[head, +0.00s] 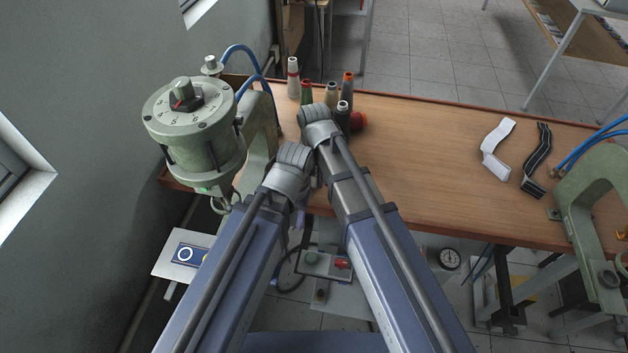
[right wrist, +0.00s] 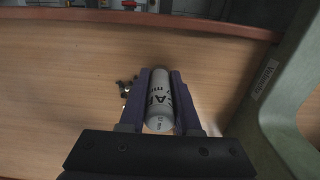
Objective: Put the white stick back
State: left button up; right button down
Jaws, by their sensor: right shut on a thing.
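The white stick (right wrist: 159,108) is a short white cylinder with dark lettering. It shows in the right wrist view between the two purple fingers of my right gripper (right wrist: 160,76), which is shut on it. The wooden worktop (right wrist: 60,90) lies behind it; I cannot tell how high above the worktop it is. In the head view both my arms reach in to the left end of the table, beside the green press (head: 196,125). The arms hide the stick there. My left gripper is hidden behind its own arm.
The press frame (right wrist: 285,95) stands close on the right in the right wrist view. A small dark fitting (right wrist: 125,88) is left of the fingers. Several thread spools (head: 346,88) stand at the back. A white strip (head: 495,150) and a black strip (head: 537,158) lie right. The table middle (head: 430,150) is clear.

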jog(key=shift+f, duration=0.1)
jog(key=shift+f, duration=0.15)
jog(key=c, duration=0.6)
grip_release()
notch_tip(320, 180, up, 13)
jog(key=p, duration=1.2)
jog(key=shift+f, duration=0.2)
